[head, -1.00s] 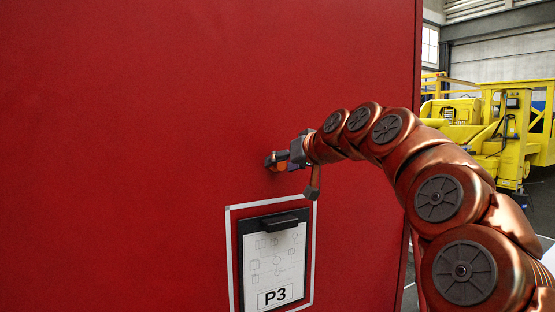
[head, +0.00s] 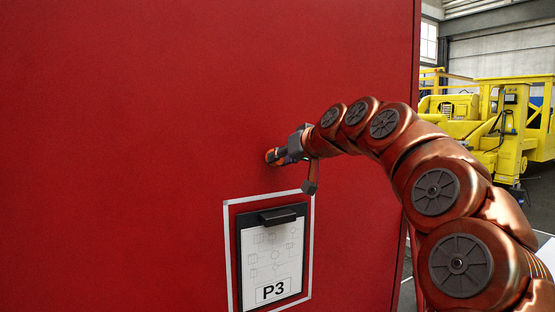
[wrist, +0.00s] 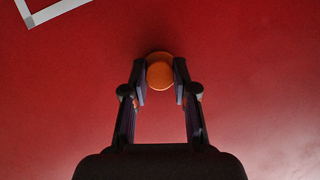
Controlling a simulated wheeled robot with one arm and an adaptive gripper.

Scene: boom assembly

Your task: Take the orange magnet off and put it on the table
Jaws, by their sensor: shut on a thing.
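The orange magnet (wrist: 160,73) is a round knob against the red panel, between my fingertips in the wrist view. My gripper (wrist: 160,82) is shut on it, with one dark finger on each side. In the head view my gripper (head: 281,156) is at the panel, above the clipboard, and a bit of the orange magnet (head: 271,156) shows at its tip. The magnet looks to be at the panel face; whether it still touches cannot be told.
The large red panel (head: 130,130) fills most of the head view. A clipboard marked P3 (head: 272,262) hangs on it inside a white taped frame, just below my gripper. Yellow machinery (head: 475,120) stands in the hall to the right, beyond the panel's edge.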

